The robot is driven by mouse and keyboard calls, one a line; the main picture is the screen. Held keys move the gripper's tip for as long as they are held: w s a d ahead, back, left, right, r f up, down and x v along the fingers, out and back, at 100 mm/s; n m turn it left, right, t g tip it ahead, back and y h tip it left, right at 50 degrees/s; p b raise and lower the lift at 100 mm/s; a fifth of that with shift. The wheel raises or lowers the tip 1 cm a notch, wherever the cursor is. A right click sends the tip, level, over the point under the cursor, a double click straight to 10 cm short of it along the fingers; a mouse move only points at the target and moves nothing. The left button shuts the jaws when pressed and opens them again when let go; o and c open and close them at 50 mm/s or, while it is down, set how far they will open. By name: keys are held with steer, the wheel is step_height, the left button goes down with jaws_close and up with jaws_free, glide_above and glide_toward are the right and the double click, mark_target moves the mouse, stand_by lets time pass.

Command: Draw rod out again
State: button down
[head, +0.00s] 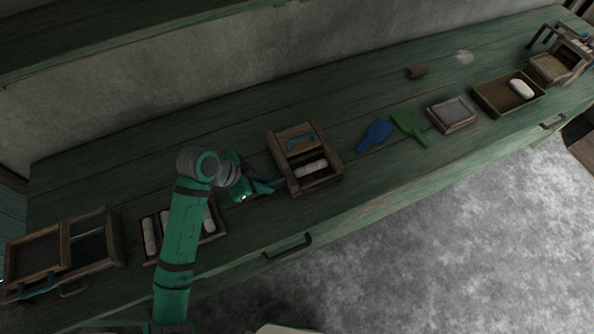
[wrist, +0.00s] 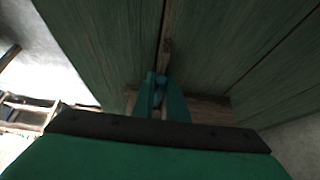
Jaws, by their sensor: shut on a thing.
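The wooden loom box (head: 331,157) stands mid-bench, with a blue handle (head: 300,141) on its top and a pale roll (head: 311,169) in its front opening. My gripper (head: 277,184) reaches in from the left, its fingertips close to the box's left side. In the wrist view my gripper (wrist: 160,84) is shut on a small blue piece (wrist: 160,79), which I take to be the rod's end. The rest of the rod is hidden, so I cannot tell how far it sits in the box. Wood lies just beyond the fingertips.
A tray of pale rolls (head: 150,236) lies beneath my arm, and a wooden frame (head: 66,250) stands at far left. Blue (head: 376,134) and green (head: 411,128) paddles lie to the right of the box. The bench behind the box is clear.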

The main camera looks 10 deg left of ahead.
steer(key=s+a, duration=0.1)
steer(key=a, duration=0.1)
steer(key=s+a, duration=0.2)
steer(key=a, duration=0.1)
steer(key=s+a, duration=0.2)
steer(key=shift+a, duration=0.25)
steer(key=c, duration=1.7)
jaws_free()
steer(key=shift+o, duration=0.2)
steer(key=v, duration=0.7)
